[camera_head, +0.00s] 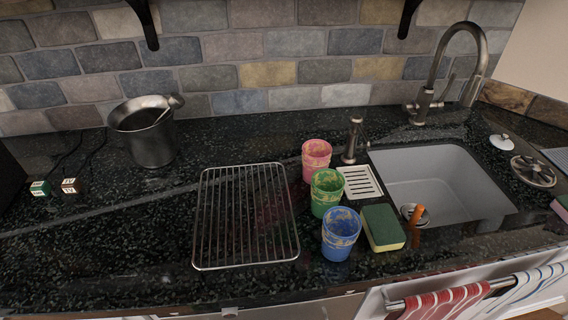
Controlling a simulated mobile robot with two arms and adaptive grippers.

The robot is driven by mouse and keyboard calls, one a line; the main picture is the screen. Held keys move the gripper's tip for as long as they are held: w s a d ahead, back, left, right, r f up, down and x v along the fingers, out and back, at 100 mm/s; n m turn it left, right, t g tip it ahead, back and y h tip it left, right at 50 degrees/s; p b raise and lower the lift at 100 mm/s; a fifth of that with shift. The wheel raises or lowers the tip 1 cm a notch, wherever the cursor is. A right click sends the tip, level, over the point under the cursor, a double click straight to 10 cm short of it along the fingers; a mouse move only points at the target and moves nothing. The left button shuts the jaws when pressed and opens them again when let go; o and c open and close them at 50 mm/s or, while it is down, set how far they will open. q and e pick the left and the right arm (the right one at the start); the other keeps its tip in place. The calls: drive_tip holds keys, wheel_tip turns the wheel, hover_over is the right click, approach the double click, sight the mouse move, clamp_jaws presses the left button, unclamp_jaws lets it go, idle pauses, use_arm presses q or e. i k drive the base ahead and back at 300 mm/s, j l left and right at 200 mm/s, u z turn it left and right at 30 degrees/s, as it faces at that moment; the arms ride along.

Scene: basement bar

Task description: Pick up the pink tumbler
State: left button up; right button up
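The pink tumbler (316,160) stands upright on the black speckled counter, at the back of a row of three tumblers. The green tumbler (326,191) is just in front of it and overlaps its lower part in the picture. The blue tumbler (341,234) is nearest the counter's front edge. All three have pale, patchy markings. Neither of my grippers shows in the head view.
A wire rack (245,263) lies left of the tumblers. A metal bucket (153,137) stands at the back left. A soap dispenser (352,142), slotted white tray (361,181), sponge (383,228) and sink (435,180) lie to the right. The left front counter is clear.

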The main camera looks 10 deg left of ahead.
sight(316, 153)
drive_tip(key=i+l, duration=0.1)
drive_tip(key=l, duration=0.4)
drive_tip(key=i+l, duration=0.1)
drive_tip(key=l, duration=0.35)
drive_tip(key=i+l, duration=0.1)
drive_tip(key=l, duration=0.4)
drive_tip(key=i+l, duration=0.1)
drive_tip(key=l, duration=0.4)
drive_tip(key=l+u, duration=0.1)
drive_tip(key=l, duration=0.35)
drive_tip(key=k+l+u, duration=0.1)
drive_tip(key=l, duration=0.3)
drive_tip(key=k+l+u, duration=0.1)
drive_tip(key=l, duration=0.35)
drive_tip(key=k+l+u, duration=0.1)
drive_tip(key=l, duration=0.3)
drive_tip(key=k, duration=0.1)
